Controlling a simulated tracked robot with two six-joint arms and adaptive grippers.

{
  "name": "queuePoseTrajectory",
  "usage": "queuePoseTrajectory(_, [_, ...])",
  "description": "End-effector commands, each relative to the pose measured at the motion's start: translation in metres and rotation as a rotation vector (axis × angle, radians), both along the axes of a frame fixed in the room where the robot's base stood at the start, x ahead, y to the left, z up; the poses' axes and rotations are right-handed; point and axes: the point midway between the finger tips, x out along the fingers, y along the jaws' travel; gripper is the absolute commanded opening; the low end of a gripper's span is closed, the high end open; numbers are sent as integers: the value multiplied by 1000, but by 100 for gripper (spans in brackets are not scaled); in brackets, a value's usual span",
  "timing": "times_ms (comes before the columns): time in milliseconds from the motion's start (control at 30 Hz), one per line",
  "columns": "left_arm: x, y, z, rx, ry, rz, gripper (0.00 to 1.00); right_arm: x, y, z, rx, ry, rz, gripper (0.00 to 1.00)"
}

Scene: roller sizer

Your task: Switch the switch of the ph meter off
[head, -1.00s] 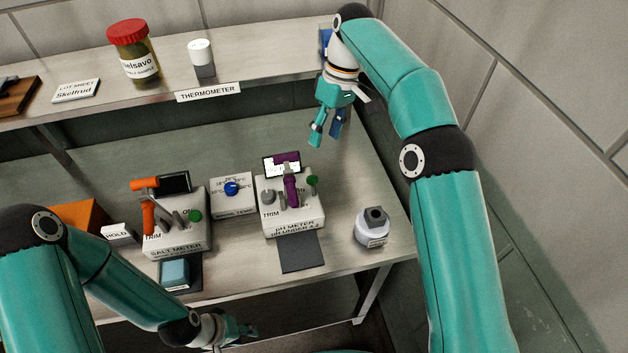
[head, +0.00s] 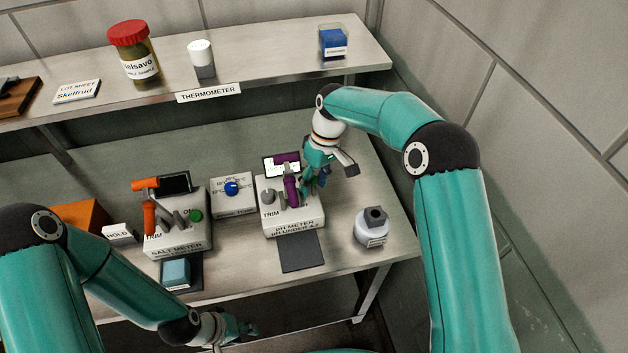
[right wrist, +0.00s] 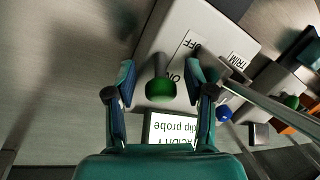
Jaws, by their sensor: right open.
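My right gripper (head: 308,186) is at the meter's right side and hides the switch in the head view. In the right wrist view the right gripper (right wrist: 160,72) is open, its fingers on either side of the knob without visible contact. My left gripper (head: 240,329) hangs low at the front; its fingers are unclear.
The salt meter (head: 178,238) with an orange probe and its own green knob stands left. A small box with a blue knob (head: 231,189) sits between the meters. The shelf (head: 270,72) overhangs behind.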

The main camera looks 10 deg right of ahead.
Motion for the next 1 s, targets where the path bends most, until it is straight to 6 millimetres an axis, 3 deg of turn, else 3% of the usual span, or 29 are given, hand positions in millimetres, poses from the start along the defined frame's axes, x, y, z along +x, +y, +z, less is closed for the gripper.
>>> queuePoseTrajectory(200, [0, 0, 0, 0, 0, 0, 40, 0, 0, -1, 0, 0, 0, 52])
queuePoseTrajectory(500, [0, 0, 0, 0, 0, 0, 40, 0, 0, 0, 0, 0, 0, 2])
queuePoseTrajectory(733, [0, 0, -10, 0, 0, 0, 40, 0, 0, -3, -1, -18, 1, 0])
queuePoseTrajectory(1000, [0, 0, -58, 0, 1, 0, 40, -5, -1, -6, 4, -154, 2, 0])
